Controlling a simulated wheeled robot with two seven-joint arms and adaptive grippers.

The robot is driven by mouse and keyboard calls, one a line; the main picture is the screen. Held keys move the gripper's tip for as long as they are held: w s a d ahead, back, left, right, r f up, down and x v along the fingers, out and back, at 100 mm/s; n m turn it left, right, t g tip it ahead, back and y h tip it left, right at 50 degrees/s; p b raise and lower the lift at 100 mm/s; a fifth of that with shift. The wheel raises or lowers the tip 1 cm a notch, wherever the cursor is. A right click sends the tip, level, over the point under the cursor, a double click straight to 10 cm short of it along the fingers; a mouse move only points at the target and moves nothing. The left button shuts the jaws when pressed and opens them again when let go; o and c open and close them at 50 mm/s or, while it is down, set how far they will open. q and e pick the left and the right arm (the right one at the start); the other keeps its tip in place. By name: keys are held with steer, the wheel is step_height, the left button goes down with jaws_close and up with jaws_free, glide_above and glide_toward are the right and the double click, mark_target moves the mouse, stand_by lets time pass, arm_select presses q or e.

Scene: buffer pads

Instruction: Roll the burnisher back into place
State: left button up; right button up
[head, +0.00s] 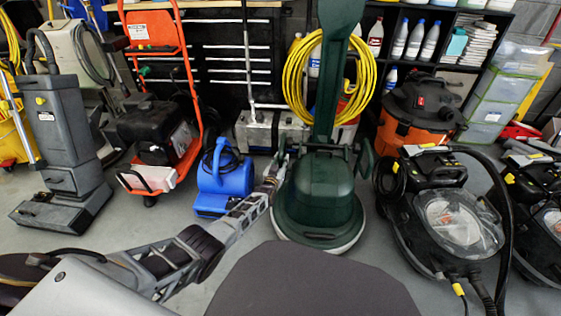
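The burnisher (318,198) is a dark green floor machine with a round base, a tall green handle post and a coiled yellow cord hung on the post. It stands upright on the grey floor at the centre of the head view. My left arm reaches in from the lower left, and my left gripper (277,168) is at the burnisher's left side, close against its body. The fingers are small and overlap the machine, so I cannot tell whether they are open, shut or touching it. My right gripper is out of view.
A blue air blower (224,180) stands left of the burnisher, with an orange-framed machine (160,130) beyond it. A black-and-orange vacuum (418,112) and a black machine with a clear cover (450,215) stand to the right. Shelves and drawers line the back.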

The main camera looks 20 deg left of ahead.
arm_select(q)
steer(key=shift+o, duration=0.8)
steer(key=shift+w+d+r, duration=0.1)
steer(key=shift+d+r, duration=0.05)
steer(key=shift+r, duration=0.15)
steer(key=shift+a+f, duration=0.15)
steer(key=shift+a, duration=0.05)
steer(key=shift+s, duration=0.2)
steer(key=shift+s+f, duration=0.1)
steer(key=s, duration=1.1)
steer(key=shift+s+d, duration=0.25)
steer(key=shift+d, duration=0.05)
